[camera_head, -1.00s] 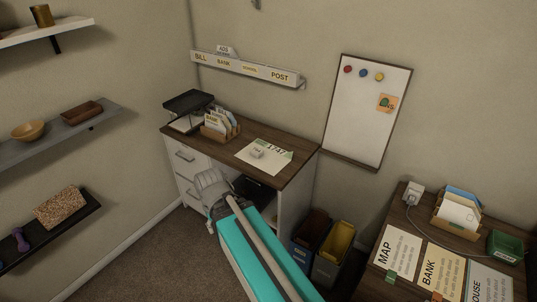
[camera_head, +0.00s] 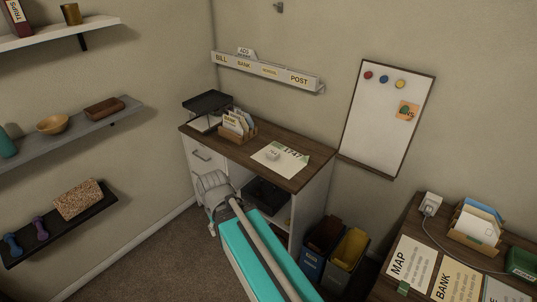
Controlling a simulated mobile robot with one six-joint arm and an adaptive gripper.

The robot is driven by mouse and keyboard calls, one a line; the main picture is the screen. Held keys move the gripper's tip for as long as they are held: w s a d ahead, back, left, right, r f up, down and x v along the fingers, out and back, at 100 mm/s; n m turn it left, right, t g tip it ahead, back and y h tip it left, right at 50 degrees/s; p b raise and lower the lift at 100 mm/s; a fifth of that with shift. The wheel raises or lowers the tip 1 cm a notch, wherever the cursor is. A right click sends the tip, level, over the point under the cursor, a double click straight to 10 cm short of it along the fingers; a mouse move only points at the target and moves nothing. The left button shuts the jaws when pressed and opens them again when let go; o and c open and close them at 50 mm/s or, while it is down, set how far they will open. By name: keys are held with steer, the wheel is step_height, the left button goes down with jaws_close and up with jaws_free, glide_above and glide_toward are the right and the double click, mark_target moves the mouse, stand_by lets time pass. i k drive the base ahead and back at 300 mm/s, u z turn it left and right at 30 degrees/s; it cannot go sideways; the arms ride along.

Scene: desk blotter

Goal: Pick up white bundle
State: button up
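A small white block-like thing (camera_head: 272,156), which looks like the white bundle, lies on a pale printed sheet (camera_head: 291,161) marked 1747. The sheet lies on the dark wooden top of the white desk (camera_head: 240,153), right of its middle. My folded arm is in front of the desk, its pale joint below the desk's front edge and apart from the bundle. My gripper's fingers do not show; they seem hidden behind my arm and body.
A letter holder (camera_head: 237,134) and a black tray (camera_head: 206,102) stand at the desk's left. Two bins (camera_head: 347,250) stand right of the desk. A second desk (camera_head: 462,257) with cards is at right. Wall shelves (camera_head: 68,131) are at left. Carpet (camera_head: 160,255) is clear at lower left.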

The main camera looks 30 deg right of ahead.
mark_target(273, 154)
steer(key=i, duration=0.9)
steer(key=z, duration=0.05)
